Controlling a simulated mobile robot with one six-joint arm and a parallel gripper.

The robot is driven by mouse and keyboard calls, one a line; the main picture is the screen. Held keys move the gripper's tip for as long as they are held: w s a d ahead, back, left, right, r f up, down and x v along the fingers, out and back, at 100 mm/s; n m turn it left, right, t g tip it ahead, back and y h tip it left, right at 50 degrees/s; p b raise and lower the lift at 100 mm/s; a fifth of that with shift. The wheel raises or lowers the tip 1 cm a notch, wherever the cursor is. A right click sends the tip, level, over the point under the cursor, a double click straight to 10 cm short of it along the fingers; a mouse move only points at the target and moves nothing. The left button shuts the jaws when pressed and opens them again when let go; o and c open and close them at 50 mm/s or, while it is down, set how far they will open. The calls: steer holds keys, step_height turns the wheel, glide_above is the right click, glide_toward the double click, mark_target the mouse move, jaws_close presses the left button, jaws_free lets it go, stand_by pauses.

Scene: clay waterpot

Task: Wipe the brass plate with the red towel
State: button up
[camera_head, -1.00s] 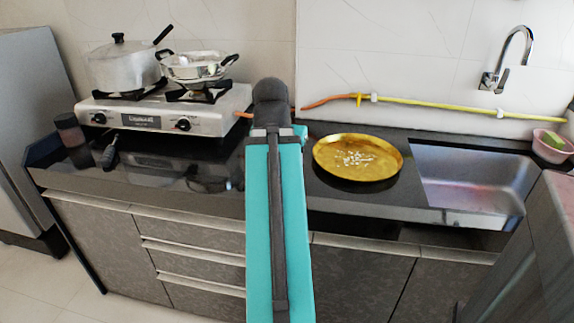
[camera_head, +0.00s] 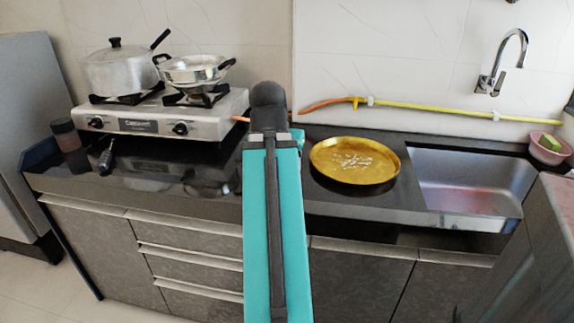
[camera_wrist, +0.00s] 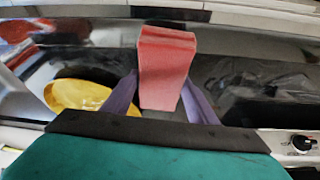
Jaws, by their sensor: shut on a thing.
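The brass plate (camera_head: 355,161) lies on the dark counter between the stove and the sink, with small pale bits scattered in its middle. It also shows in the wrist view (camera_wrist: 80,96), to the left of my gripper. My gripper (camera_wrist: 162,95) is shut on the red towel (camera_wrist: 166,60), a folded pinkish-red block held between the two purple-grey fingers. The towel is apart from the plate in the wrist view. In the head view my teal arm hides the gripper and the towel.
A stove (camera_head: 160,117) with a lidded pot (camera_head: 120,70) and a pan (camera_head: 192,70) stands left. A sink (camera_head: 472,185) is right of the plate. A yellow hose (camera_head: 430,107) runs along the wall. A pink bowl (camera_head: 549,152) sits far right.

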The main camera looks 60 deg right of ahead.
steer(key=w+a+n, duration=0.1)
steer(key=w+a, duration=0.1)
steer(key=w, duration=0.2)
steer(key=w+a+n+t, duration=0.1)
steer(key=w+a, duration=0.2)
steer(key=w, duration=0.2)
steer(key=w+a+n, duration=0.2)
steer(key=w, duration=0.3)
steer(key=shift+a+f+y, duration=0.25)
steer(key=shift+f+y, duration=0.05)
steer(key=w+a+f+n+t+y, duration=0.1)
steer(key=w+a+n, duration=0.3)
steer(key=w+a, duration=0.65)
steer(key=w+a+n+t+y, duration=0.1)
steer(key=w+a+n, duration=0.3)
steer(key=w+a, duration=0.65)
steer(key=w+a+f+n+y, duration=0.1)
steer(key=a+n, duration=0.2)
steer(key=a, duration=1.4)
steer(key=shift+w+a+n+y, duration=0.3)
steer(key=shift+w+a, duration=0.05)
steer(key=shift+w, duration=0.05)
steer(key=shift+a+f, duration=0.1)
